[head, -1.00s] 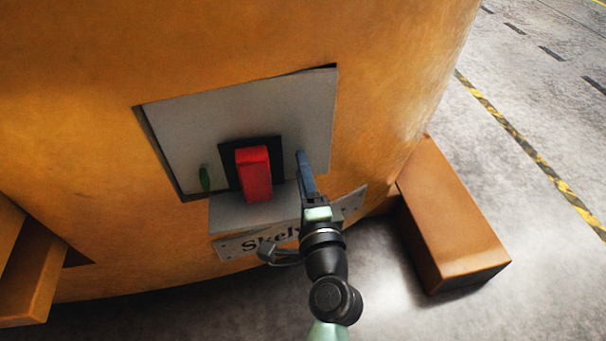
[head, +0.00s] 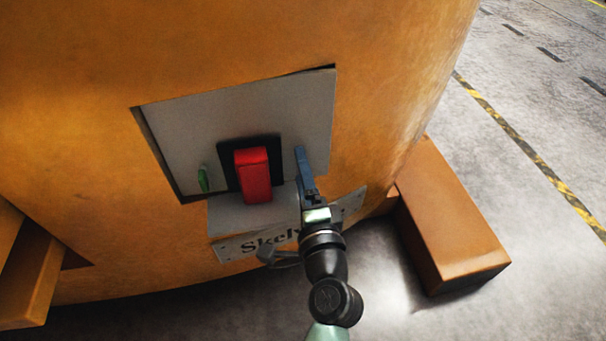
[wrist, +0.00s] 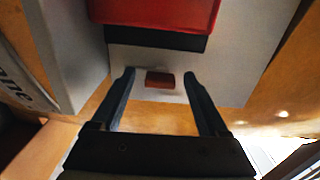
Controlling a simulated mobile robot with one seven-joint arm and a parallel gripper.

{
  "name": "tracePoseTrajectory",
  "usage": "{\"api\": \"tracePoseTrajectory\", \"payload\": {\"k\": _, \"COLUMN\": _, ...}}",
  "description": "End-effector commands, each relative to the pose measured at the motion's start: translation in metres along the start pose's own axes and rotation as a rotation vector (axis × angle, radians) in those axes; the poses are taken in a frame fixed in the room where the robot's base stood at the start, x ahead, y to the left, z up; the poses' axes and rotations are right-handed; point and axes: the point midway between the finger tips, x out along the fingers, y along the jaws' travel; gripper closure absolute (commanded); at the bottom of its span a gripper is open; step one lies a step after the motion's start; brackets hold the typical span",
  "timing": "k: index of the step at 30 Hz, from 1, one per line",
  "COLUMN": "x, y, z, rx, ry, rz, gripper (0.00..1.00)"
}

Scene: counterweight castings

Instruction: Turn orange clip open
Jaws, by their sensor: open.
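A small reddish-orange clip (wrist: 160,79) sits on the grey panel (wrist: 228,70) in the wrist view. My gripper (wrist: 159,73) is open, with one dark blue finger on each side of the clip and a gap on both sides. In the head view my gripper (head: 301,152) is at the right part of the grey panel (head: 300,105), to the right of the red block. The clip is hidden behind my fingers there.
A large red block (head: 253,174) on a black plate stands out from the panel, close to my fingers. A green clip (head: 203,179) is at the panel's left. A grey ledge and nameplate (head: 228,247) lie below. An orange-brown block (head: 450,220) lies on the floor at right.

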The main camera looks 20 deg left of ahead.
Motion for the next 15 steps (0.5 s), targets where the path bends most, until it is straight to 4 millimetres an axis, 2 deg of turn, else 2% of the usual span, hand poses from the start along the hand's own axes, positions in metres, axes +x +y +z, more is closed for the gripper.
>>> {"api": "tracePoseTrajectory", "payload": {"k": 4, "x": -0.006, "y": -0.001, "z": 0.0, "rx": 0.001, "ry": 0.0, "rz": -0.001, "gripper": 0.22}}
{"api": "tracePoseTrajectory", "payload": {"k": 7, "x": -0.019, "y": 0.0, "z": 0.0, "rx": 0.001, "ry": 0.002, "rz": 0.001, "gripper": 0.22}}
{"api": "tracePoseTrajectory", "payload": {"k": 15, "x": -0.075, "y": 0.0, "z": -0.001, "rx": 0.002, "ry": 0.004, "rz": 0.002, "gripper": 0.22}}
